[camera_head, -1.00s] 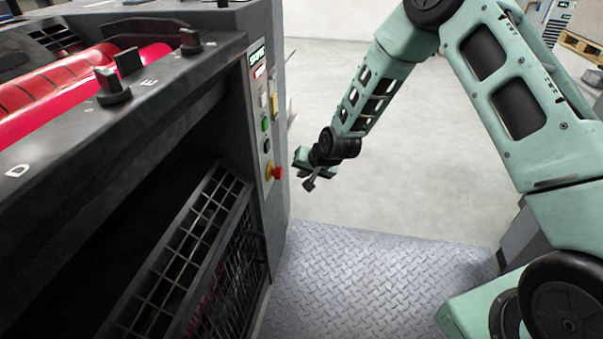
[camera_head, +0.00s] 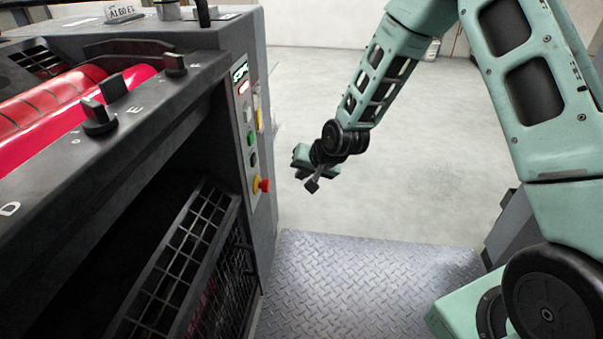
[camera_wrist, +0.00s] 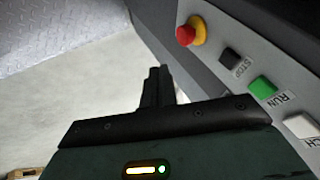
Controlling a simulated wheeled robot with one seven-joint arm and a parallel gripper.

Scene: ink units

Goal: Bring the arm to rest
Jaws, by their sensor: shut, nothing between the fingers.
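My arm (camera_head: 378,85) is pale green and hangs down from the upper right in the head view, bent at the wrist. My gripper (camera_head: 311,186) is at its lower end, shut and empty, in the air to the right of the machine's control panel (camera_head: 251,135). A gap of floor shows between them in the head view. In the wrist view my shut gripper (camera_wrist: 158,75) points toward the grey machine side, near the red emergency button (camera_wrist: 186,35) on its yellow base. I cannot tell the exact distance to the panel.
The ink unit with red rollers (camera_head: 75,100) and knobs fills the left. Its mesh guard (camera_head: 190,255) stands tilted open below. A green button (camera_wrist: 262,87) and a white button (camera_wrist: 301,126) sit on the panel. Tread plate (camera_head: 360,285) and clear pale floor (camera_head: 440,190) lie to the right.

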